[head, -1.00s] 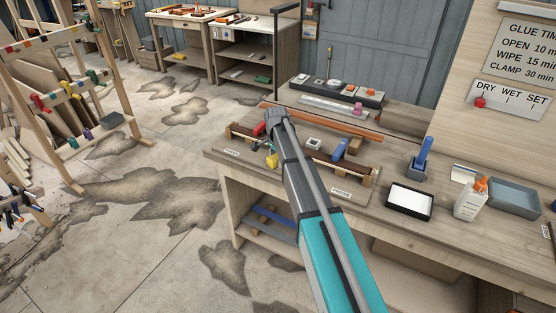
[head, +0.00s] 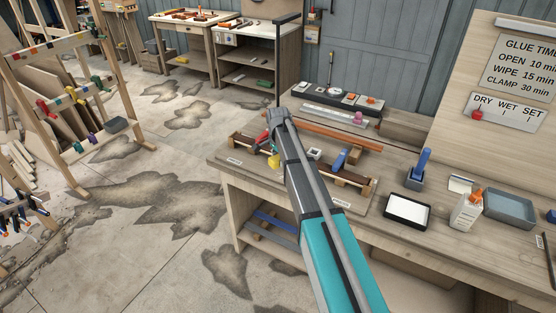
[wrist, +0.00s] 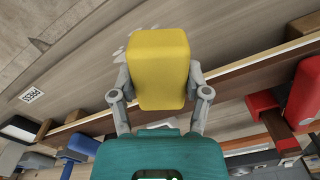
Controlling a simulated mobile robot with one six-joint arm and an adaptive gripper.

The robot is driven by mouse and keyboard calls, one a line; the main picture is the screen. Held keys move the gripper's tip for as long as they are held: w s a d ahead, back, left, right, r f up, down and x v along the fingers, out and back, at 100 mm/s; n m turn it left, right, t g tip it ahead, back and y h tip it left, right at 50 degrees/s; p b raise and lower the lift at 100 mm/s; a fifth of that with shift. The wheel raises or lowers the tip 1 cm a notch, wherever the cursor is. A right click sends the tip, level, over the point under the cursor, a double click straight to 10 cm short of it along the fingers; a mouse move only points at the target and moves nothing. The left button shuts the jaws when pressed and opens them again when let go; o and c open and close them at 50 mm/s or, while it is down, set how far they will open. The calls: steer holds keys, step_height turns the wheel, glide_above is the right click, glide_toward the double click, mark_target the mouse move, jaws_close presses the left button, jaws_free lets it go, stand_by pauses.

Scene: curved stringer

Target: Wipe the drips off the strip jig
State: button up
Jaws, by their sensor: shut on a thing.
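My gripper (wrist: 160,92) is shut on a yellow sponge-like block (wrist: 158,55), with a finger on each side. In the head view my gripper (head: 274,143) is over the jig's left part, and the yellow block (head: 274,161) shows just below it. The strip jig (head: 222,157) is a board on the bench with a brown strip (wrist: 245,70) on it. A red clamp (wrist: 304,95) and a blue clamp (head: 339,160) stand along it. Pale drip-like spots (wrist: 119,52) show beside the block in the wrist view. I cannot tell whether the block touches the board.
On the bench to the right are a black-rimmed white tray (head: 408,210), a blue-handled tool in a holder (head: 417,172), a glue bottle (head: 466,211) and a grey tub (head: 510,207). A dark tool tray (head: 340,97) lies behind the jig.

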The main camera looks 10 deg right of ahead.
mark_target(278, 158)
steer(key=shift+r+p, duration=0.4)
steer(key=shift+r, duration=0.3)
steer(key=shift+r+p, duration=1.5)
steer(key=shift+s, duration=0.15)
